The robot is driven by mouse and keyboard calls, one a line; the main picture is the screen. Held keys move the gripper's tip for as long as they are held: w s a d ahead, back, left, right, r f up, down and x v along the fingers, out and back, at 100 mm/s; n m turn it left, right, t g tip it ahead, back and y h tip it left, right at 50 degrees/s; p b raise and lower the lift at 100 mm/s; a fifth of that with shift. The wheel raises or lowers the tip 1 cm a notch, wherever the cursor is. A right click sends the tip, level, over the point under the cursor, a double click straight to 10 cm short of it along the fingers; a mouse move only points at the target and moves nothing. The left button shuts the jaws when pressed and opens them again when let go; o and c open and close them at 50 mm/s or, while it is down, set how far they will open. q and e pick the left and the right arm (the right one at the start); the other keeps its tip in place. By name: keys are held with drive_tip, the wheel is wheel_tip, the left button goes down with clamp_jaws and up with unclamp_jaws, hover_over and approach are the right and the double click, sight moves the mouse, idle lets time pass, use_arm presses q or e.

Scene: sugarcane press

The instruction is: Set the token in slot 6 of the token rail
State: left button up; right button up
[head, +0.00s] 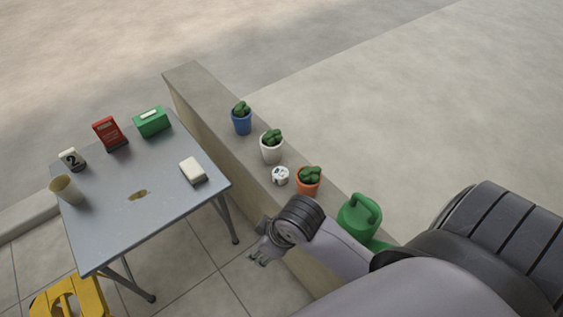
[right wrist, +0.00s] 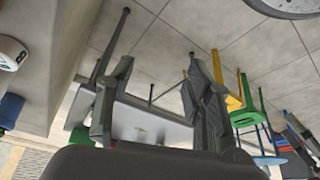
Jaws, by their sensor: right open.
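My right gripper (head: 259,256) is open and empty. It hangs in the air beside the low wall, to the right of the folding table and below its top. Its two spread fingers also show in the right wrist view (right wrist: 157,75), with nothing between them. A small white round object with dark marks (head: 280,175) sits on the wall top between the pots; I cannot tell whether it is the token. No token rail or slot 6 can be made out in either view. My left gripper is out of view.
The grey folding table (head: 160,215) holds a cup (head: 66,189), a number 2 sign (head: 72,159), a red stand (head: 110,133), a green box (head: 152,121) and a white block (head: 192,170). Cactus pots and a green watering can (head: 358,217) line the wall. A yellow stool (head: 68,299) stands below.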

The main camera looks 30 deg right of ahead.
drive_tip(key=w+a+n+g, duration=0.1)
drive_tip(key=w+a+n, duration=0.1)
drive_tip(key=w+n, duration=0.3)
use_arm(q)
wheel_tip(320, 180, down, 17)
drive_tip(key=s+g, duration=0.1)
use_arm(e)
drive_tip(key=n+g+h, duration=0.2)
drive_tip(key=g+h, duration=0.1)
approach(280, 172)
wheel_tip(280, 172, down, 3)
drive_tip(key=b, duration=0.3)
drive_tip(key=shift+d+r, duration=0.1)
drive_tip(key=shift+d, duration=0.05)
drive_tip(key=shift+f, duration=0.65)
drive_tip(key=f+b, duration=0.1)
drive_tip(key=f, duration=0.3)
drive_tip(key=shift+s+d+b, duration=0.2)
drive_tip(key=shift+d+b, duration=0.05)
drive_tip(key=shift+b, duration=0.15)
drive_tip(key=shift+f, duration=0.35)
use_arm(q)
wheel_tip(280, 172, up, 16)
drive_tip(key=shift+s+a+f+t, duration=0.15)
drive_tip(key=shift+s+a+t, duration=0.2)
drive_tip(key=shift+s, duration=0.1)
use_arm(e)
drive_tip(key=shift+c, duration=0.4)
